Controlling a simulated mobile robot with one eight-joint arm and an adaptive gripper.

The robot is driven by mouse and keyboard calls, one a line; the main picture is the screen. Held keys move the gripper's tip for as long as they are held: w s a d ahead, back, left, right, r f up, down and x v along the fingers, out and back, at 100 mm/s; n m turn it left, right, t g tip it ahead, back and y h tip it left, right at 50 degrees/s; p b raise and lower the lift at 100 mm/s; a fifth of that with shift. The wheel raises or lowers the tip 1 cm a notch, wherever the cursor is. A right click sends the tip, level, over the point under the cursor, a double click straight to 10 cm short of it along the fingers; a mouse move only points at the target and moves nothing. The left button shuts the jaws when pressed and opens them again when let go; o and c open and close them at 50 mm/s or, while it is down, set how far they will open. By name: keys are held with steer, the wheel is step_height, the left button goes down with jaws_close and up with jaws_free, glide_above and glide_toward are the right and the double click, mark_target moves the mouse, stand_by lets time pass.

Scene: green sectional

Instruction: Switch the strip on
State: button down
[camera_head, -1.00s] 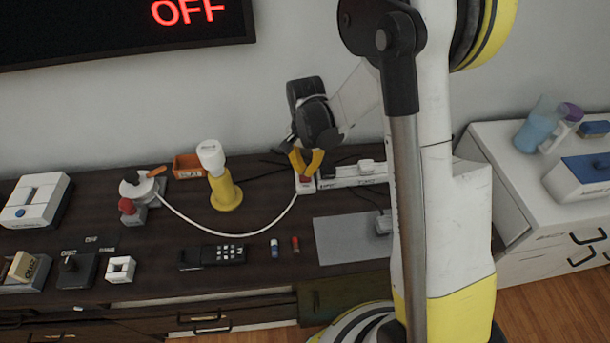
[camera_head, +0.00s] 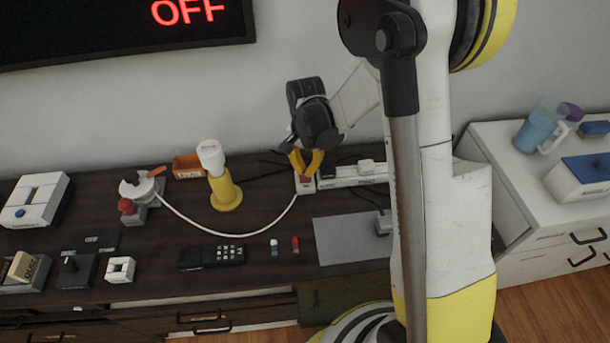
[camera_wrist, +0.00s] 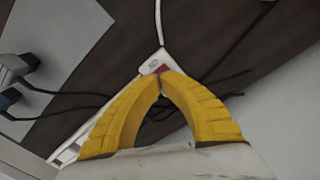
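The white power strip (camera_head: 350,176) lies on the dark cabinet top near the wall, with a red rocker switch (camera_head: 306,181) at its left end. A white cord runs from that end to the left. My gripper (camera_head: 305,170) is directly above the switch end, pointing down. In the wrist view the yellow fingertips (camera_wrist: 162,78) meet, with nothing visible between them, and they overlap the red switch (camera_wrist: 162,70). I cannot tell whether they touch it. The fingers hide part of the switch and strip, so its position cannot be read.
A screen (camera_head: 130,25) on the wall reads "OFF" in red. A yellow-and-white bottle-like object (camera_head: 225,190) stands left of the strip, beside an orange tray (camera_head: 187,166). A grey mat (camera_head: 345,239) lies in front. A black remote (camera_head: 211,256) is front left.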

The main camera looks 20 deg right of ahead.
mark_target(305, 179)
steer(key=shift+f+b, duration=1.45)
steer(key=shift+f, duration=0.3)
stand_by(0.6)
steer(key=shift+r+p, duration=2.4)
steer(key=shift+r, duration=1.15)
steer(key=s+r+n+t, duration=0.2)
steer(key=s+r, duration=0.2)
steer(key=r, duration=0.3)
steer(key=s+r+n+t, duration=0.15)
steer(key=s+r, duration=0.25)
steer(key=r, duration=0.4)
steer(key=s+r+n+t, duration=0.3)
steer(key=s+r+n, duration=0.1)
steer(key=s, duration=0.6)
steer(key=shift+r+n, duration=0.15)
steer(key=shift+n, duration=0.2)
steer(key=shift+t, duration=0.25)
